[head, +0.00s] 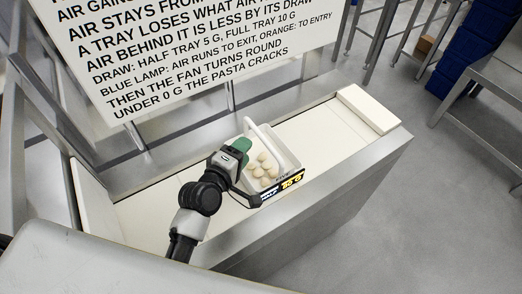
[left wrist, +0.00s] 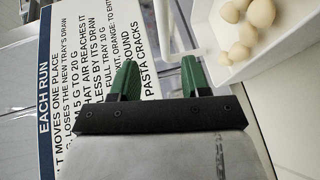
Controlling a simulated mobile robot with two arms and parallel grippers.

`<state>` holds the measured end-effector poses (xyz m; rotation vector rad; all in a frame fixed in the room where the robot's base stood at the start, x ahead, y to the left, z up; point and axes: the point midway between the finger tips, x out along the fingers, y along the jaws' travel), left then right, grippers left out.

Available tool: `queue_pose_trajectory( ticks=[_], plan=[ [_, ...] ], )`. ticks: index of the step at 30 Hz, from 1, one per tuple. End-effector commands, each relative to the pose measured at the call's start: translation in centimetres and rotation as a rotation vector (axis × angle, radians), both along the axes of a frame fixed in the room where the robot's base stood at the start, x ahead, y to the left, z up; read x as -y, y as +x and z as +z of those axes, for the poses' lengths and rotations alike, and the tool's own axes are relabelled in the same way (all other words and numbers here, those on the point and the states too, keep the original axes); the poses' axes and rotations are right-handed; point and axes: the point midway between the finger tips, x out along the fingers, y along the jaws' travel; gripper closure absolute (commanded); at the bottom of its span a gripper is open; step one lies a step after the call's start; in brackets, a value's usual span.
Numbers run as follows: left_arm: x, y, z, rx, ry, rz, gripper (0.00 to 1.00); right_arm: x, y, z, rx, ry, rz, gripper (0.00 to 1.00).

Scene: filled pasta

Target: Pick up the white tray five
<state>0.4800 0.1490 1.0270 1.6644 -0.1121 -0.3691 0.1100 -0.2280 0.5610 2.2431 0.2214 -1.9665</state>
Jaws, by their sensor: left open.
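A white tray (head: 284,151) with a raised white handle (head: 264,137) stands on the pale bed of the metal channel. Several round cream pasta pieces (head: 262,170) lie in it, and its front has a black label with yellow marks too small to read surely. My left gripper (head: 243,147), with green fingers, is at the tray's left end beside the handle. In the left wrist view its fingers (left wrist: 159,80) are apart and empty, with a white handle bar (left wrist: 163,22) beyond the gap. The tray (left wrist: 272,55) shows there at upper right. Contact cannot be told. My right gripper is not in view.
A large white sign (head: 190,50) with black text stands behind the channel. A white block (head: 368,108) closes the channel's right end, and the bed (head: 320,130) right of the tray is clear. Blue crates (head: 470,55) and metal tables stand at far right.

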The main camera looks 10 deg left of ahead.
Motion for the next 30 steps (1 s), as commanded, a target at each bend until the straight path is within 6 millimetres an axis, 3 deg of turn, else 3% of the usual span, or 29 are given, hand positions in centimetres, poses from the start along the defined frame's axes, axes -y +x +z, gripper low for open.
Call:
queue_pose_trajectory(
  ticks=[4, 8, 11, 19, 30],
  plan=[
    [0.8, 2.4, -0.2, 0.001, 0.0, -0.001, 0.53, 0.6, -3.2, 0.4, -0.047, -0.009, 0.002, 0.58],
    [1.1, 3.4, -0.5, 0.0, 0.002, -0.001, 0.53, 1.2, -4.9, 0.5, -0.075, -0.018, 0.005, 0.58],
    [1.3, 3.9, -0.7, -0.001, 0.002, -0.001, 0.53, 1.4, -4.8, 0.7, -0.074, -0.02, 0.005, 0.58],
    [2.6, 7.0, -1.9, 0.001, 0.004, -0.002, 0.53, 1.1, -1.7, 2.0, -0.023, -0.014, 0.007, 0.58],
    [2.9, 8.2, -2.3, 0.0, 0.003, -0.001, 0.53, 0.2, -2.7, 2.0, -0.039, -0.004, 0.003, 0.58]
  ],
)
